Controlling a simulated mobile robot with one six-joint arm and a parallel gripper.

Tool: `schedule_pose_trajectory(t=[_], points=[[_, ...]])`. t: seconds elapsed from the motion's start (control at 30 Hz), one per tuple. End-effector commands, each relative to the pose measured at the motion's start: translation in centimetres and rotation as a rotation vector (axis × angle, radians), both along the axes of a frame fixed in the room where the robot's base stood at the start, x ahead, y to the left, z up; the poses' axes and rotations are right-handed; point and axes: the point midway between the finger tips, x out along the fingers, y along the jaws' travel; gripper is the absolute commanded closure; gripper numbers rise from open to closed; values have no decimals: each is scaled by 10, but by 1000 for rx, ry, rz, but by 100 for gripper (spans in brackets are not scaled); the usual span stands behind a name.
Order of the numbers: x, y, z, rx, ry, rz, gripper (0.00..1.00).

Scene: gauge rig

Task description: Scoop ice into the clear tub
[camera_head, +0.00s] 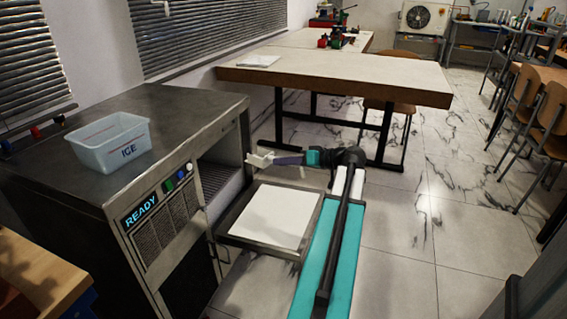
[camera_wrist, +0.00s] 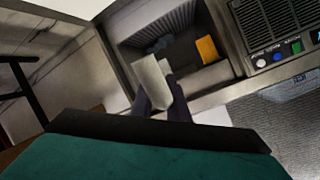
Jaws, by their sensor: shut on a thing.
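The clear tub (camera_head: 112,144), marked ICE, stands upright on top of the metal ice machine (camera_head: 85,190). No ice shows in it from here. My gripper (camera_head: 300,158) is shut on a pale scoop (camera_head: 260,159), just outside the machine's open bin (camera_head: 222,172). In the wrist view my gripper (camera_wrist: 165,98) holds the scoop (camera_wrist: 151,82) pointing toward the bin opening. Bluish-grey lumps, perhaps ice, lie inside the bin (camera_wrist: 160,44), but they are dim. I cannot tell whether the scoop holds anything.
The bin's door (camera_head: 268,216) hangs open below the opening, with a white inner face. An orange block (camera_wrist: 207,49) shows inside the bin. Coloured buttons (camera_head: 179,176) and a READY display (camera_head: 141,210) are on the front. A wooden table (camera_head: 340,75) stands behind my arm.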

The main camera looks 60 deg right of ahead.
Motion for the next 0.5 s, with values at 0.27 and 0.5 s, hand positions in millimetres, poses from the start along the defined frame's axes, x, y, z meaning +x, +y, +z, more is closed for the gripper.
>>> schedule_pose_trajectory(t=[0.27,0.5], points=[[15,4,-6,0,0,1,100],[35,9,-14,0,0,2,100]])
